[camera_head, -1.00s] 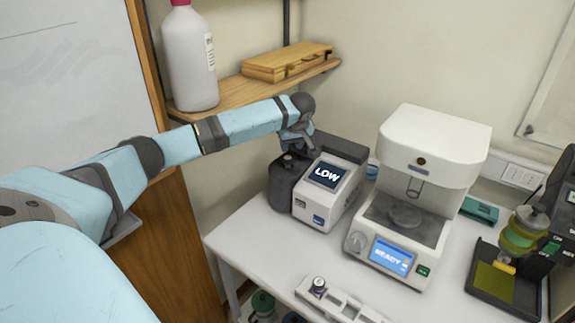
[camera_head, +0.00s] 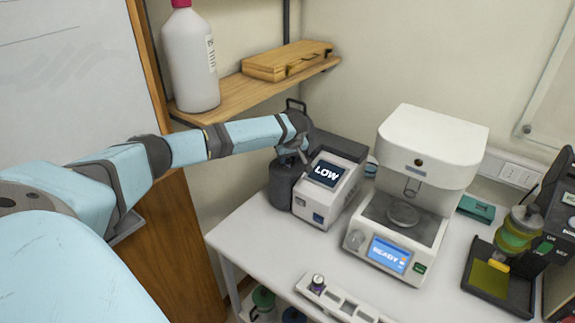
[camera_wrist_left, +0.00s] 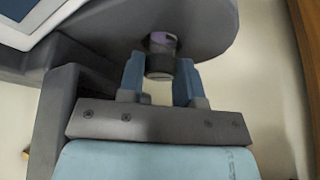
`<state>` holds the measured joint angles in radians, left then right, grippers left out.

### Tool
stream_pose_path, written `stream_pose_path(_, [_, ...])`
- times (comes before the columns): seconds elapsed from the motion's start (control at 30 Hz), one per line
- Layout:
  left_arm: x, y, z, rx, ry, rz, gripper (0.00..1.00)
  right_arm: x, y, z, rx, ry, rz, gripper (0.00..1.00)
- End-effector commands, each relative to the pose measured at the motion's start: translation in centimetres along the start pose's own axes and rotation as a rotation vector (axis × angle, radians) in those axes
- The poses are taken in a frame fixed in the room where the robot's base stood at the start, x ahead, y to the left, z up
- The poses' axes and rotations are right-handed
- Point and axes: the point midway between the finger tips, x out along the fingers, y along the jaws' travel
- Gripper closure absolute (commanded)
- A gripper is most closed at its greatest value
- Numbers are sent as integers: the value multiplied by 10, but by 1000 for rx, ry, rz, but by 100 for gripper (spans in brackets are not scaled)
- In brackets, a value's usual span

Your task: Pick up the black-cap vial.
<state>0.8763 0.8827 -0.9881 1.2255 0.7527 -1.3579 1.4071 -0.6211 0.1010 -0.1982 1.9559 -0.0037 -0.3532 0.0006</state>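A vial with a dark cap (camera_wrist_left: 160,66) and a purplish body sits at the dark rounded part of the tester in the left wrist view. Another small vial with a dark cap (camera_head: 318,283) stands in the white rack (camera_head: 345,303). My right gripper is not in view.
A white instrument (camera_head: 430,150) with a "READY" screen stands right of the tester. A black device (camera_head: 500,275) with a yellow-green plate is at the far right. A wooden shelf (camera_head: 240,94) with a white bottle (camera_head: 190,65) is behind my arm. The front left tabletop is clear.

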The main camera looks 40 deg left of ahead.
Motion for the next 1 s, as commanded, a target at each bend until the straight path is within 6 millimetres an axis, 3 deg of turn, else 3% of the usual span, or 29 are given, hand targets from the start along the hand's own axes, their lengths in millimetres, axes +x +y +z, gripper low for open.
stream_pose_path(0.03, [0,0,0,0,0,0,84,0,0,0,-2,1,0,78])
stream_pose_path(0.07, [0,0,0,0,0,0,91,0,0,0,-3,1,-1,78])
stream_pose_path(0.43, [-3,0,-2,-1,0,1,91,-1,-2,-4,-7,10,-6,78])
stream_pose_path(0.7, [-27,1,-11,0,7,3,91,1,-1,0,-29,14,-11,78])
stream_pose_path(1.0, [-27,0,12,3,251,0,91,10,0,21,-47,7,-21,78])
